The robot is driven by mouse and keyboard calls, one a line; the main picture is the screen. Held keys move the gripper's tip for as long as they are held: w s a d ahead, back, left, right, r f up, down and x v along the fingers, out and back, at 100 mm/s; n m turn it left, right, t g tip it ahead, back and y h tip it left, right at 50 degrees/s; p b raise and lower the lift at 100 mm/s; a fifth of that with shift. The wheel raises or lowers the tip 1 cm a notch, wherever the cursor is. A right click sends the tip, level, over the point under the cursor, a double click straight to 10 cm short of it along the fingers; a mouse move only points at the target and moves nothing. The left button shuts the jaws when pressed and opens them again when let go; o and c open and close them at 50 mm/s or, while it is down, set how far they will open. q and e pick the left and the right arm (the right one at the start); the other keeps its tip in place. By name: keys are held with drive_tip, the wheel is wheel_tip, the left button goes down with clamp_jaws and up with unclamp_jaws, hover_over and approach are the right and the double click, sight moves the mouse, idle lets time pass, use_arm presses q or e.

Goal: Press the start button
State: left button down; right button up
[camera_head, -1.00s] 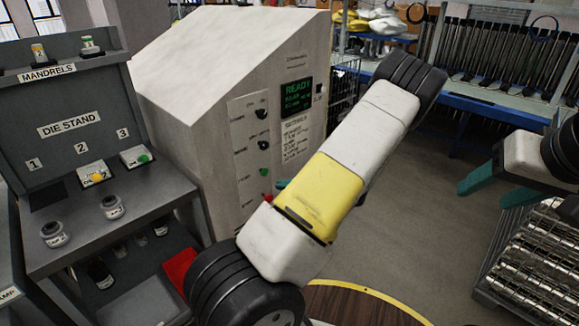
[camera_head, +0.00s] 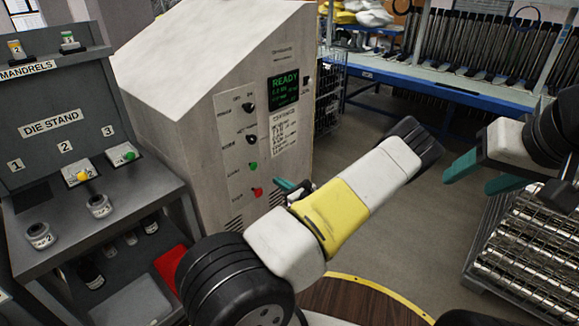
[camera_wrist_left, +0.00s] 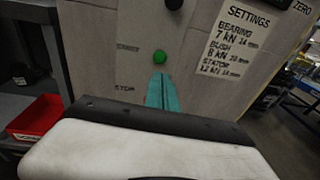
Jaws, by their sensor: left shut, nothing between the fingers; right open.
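The green button (camera_head: 253,166) sits on the front panel of the pale machine (camera_head: 215,50), above a red button (camera_head: 257,193). The green button also shows in the left wrist view (camera_wrist_left: 159,57), and a label reading STOP is below it. My left gripper (camera_head: 287,185) has teal fingers, closed together and empty, in front of the panel right of the red button. In the left wrist view the fingertips (camera_wrist_left: 161,77) appear just below the green button; I cannot tell whether they touch the panel. My right gripper (camera_head: 475,175) is open and empty at the right.
Black knobs (camera_head: 249,105) and a screen reading READY (camera_head: 284,89) are on the machine. The die stand (camera_head: 60,185) with mandrels and small parts is at the left. A red bin (camera_head: 171,264) is below. A rack of metal tubes (camera_head: 520,245) stands at the right.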

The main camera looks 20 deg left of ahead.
sight(255, 167)
use_arm(q)
drive_tip(key=x, duration=1.2)
drive_tip(key=shift+w+a, duration=0.1)
